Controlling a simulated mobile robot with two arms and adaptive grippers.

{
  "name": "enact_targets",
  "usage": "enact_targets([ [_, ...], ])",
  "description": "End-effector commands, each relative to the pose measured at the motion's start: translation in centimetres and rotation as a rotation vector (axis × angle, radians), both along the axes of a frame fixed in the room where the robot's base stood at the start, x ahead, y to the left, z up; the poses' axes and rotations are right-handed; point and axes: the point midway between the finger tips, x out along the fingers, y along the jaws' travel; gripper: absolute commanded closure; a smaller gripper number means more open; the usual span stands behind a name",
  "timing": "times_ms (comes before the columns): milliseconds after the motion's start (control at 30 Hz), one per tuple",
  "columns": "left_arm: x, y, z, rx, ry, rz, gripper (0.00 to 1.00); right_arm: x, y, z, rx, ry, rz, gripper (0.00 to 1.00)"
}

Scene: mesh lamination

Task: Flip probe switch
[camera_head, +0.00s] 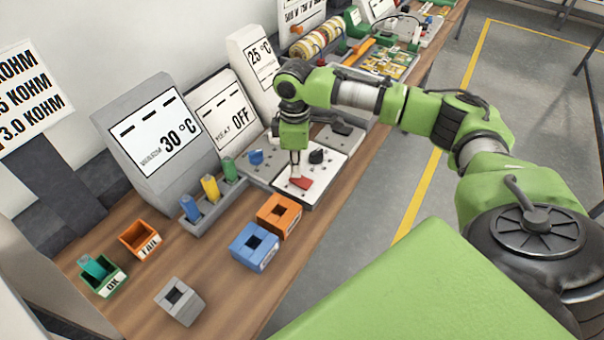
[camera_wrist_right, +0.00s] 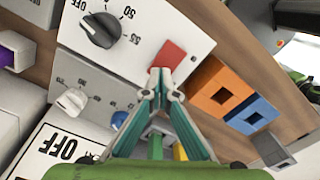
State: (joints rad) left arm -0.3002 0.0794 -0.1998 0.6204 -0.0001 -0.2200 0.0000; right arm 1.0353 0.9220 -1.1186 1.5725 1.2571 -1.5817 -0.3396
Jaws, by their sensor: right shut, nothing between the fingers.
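A red switch-like piece (camera_head: 301,183) sits on the white dial panel (camera_head: 325,170) on the bench. It also shows in the right wrist view (camera_wrist_right: 171,54), just beyond my fingertips. My right gripper (camera_head: 295,172) points down over this panel. Its fingers are shut with nothing between them, and the tips (camera_wrist_right: 160,72) are right at the red piece; I cannot tell if they touch it. A black dial knob (camera_wrist_right: 100,29) with printed numbers is on the same panel. My left gripper is not in view.
Orange (camera_head: 279,215), blue (camera_head: 254,247) and grey (camera_head: 180,301) blocks stand along the bench. A rack (camera_head: 208,213) holds coloured pieces. Displays showing 30 °C (camera_head: 152,135) and OFF (camera_head: 226,115) stand behind. Bare wood lies at front left.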

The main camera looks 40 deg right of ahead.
Motion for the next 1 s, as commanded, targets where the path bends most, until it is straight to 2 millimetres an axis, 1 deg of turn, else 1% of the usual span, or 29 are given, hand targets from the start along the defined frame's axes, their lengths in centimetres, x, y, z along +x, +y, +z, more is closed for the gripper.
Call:
enact_targets([
  [667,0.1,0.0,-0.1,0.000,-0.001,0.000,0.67,0.0,0.0,-1.1,0.001,0.001,0.000,1.00],
  [833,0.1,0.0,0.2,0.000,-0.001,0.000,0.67,0.0,0.0,-0.8,0.001,0.001,0.000,1.00],
  [1000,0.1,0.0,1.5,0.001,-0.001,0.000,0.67,0.0,0.0,0.3,0.001,0.000,0.000,1.00],
])
